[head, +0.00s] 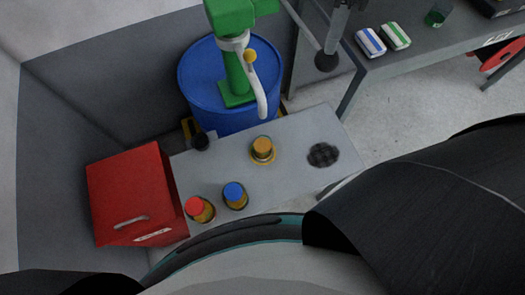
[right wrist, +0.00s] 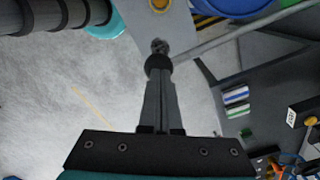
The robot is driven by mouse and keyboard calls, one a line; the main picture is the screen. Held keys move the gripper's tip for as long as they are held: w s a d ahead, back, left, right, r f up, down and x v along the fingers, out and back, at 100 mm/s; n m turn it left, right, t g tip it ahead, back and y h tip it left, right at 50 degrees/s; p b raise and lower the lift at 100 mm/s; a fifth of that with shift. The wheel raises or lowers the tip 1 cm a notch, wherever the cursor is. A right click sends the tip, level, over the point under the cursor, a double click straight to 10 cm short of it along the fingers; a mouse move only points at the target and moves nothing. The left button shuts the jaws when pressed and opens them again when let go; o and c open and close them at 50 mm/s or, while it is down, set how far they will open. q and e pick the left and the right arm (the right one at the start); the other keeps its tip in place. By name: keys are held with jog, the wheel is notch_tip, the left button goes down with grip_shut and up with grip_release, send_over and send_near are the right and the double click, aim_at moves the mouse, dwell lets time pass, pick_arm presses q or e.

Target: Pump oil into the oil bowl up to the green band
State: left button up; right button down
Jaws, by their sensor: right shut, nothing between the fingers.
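The blue drum (head: 205,75) carries a green pump (head: 234,75) with a pale curved spout (head: 263,98). A thin grey lever (head: 303,25) ends in a black knob (head: 327,62); the knob also shows in the right wrist view (right wrist: 158,64). My right gripper (head: 334,45) is shut and empty, its fingertips at the knob; whether they touch it I cannot tell. A round amber thing (head: 262,147) with a yellow ring at its foot stands below the spout on the grey bench (head: 220,168). It may be the oil bowl; no green band is discernible. My left gripper is out of view.
A red-capped jar (head: 198,208), a blue-capped jar (head: 235,195) and a dark mesh patch (head: 323,155) are on the bench. A red box (head: 130,190) stands at its left. A grey table (head: 400,65) at the upper right holds two striped packets (head: 395,36).

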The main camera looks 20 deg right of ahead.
aim_at(324, 66)
jog(key=shift+f+b, duration=3.3)
jog(key=shift+f, duration=0.2)
notch_tip(324, 66, up, 19)
jog(key=w+p, duration=0.2)
jog(key=p, duration=1.1)
jog(key=shift+a, duration=0.1)
